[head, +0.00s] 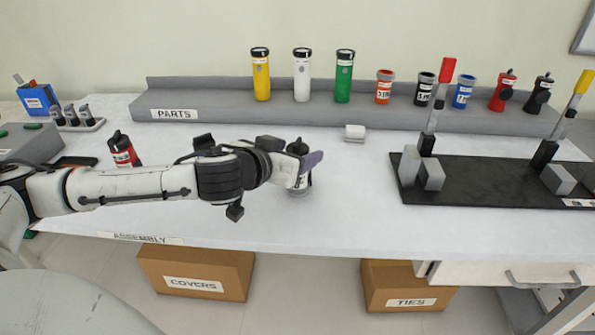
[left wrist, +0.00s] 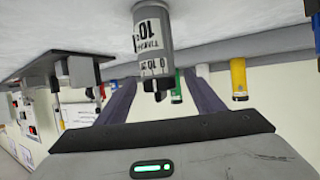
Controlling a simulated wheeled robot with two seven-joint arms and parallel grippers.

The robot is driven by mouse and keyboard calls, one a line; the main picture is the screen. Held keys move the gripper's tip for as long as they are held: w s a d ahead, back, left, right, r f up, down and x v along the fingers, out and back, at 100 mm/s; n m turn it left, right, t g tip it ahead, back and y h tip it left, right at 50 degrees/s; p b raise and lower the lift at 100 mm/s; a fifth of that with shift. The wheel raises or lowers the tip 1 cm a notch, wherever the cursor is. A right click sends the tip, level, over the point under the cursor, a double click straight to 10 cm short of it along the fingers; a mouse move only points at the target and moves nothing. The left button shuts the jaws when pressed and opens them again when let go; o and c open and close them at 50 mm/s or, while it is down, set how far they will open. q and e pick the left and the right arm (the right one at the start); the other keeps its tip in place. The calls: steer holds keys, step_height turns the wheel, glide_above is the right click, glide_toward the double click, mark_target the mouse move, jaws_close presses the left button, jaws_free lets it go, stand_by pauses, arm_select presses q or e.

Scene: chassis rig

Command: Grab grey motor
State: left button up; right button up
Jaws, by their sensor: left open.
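The grey motor (head: 299,189) stands on the white table near the middle in the head view, with a dark top and a white label. My left gripper (head: 311,163) is in front of it and hides part of its body. In the left wrist view, which is upside down, the grey motor (left wrist: 152,30) shows between the two fingers of the open left gripper (left wrist: 160,82). Room shows between each finger and the motor there; I cannot tell how deep it sits. My right gripper is not in view.
A red motor (head: 122,150) stands left, behind my arm. A grey parts rack (head: 210,115) with several coloured cylinders runs along the back. A black fixture board (head: 470,185) with upright levers lies right. A small white block (head: 354,132) lies behind the gripper. The front right-centre is clear.

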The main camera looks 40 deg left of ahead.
arm_select(q)
steer(key=shift+w+f, duration=0.2)
steer(key=shift+w, duration=0.3)
jaws_close()
steer(key=shift+r, duration=0.1)
